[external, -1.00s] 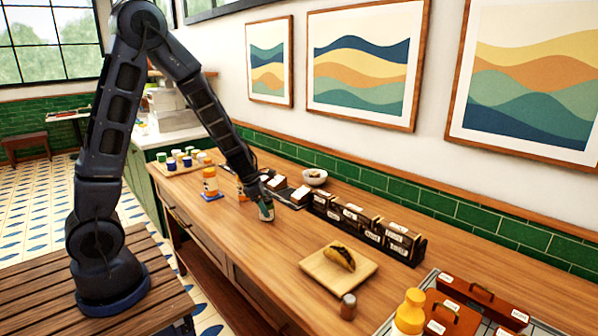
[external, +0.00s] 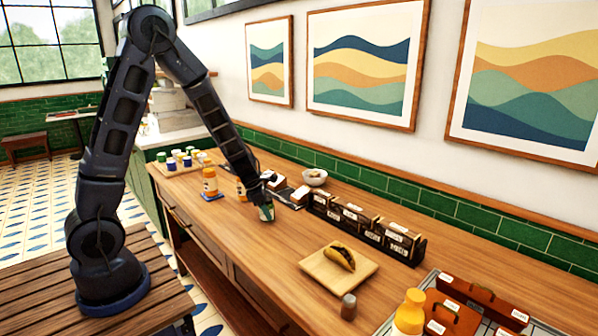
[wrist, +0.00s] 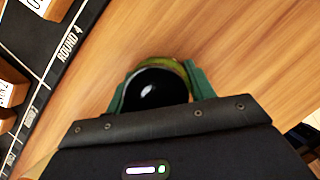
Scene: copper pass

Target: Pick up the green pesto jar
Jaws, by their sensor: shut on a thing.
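The green pesto jar (wrist: 180,68) sits between my gripper's teal fingers (wrist: 158,88) in the wrist view. Its glossy black lid (wrist: 150,90) faces the camera and a green rim shows past it. In the external view my gripper (external: 265,212) is at the wooden counter, closed around the jar (external: 267,214), which is small and partly hidden by the fingers. The jar looks upright and at or just above the counter top; I cannot tell which.
A row of dark labelled boxes (external: 372,226) stands along the wall side. A taco on a wooden board (external: 320,275) and a metal shaker (external: 348,306) are nearer the camera. Orange-topped bottles (external: 210,182) stand farther back. The counter between (external: 290,240) is clear.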

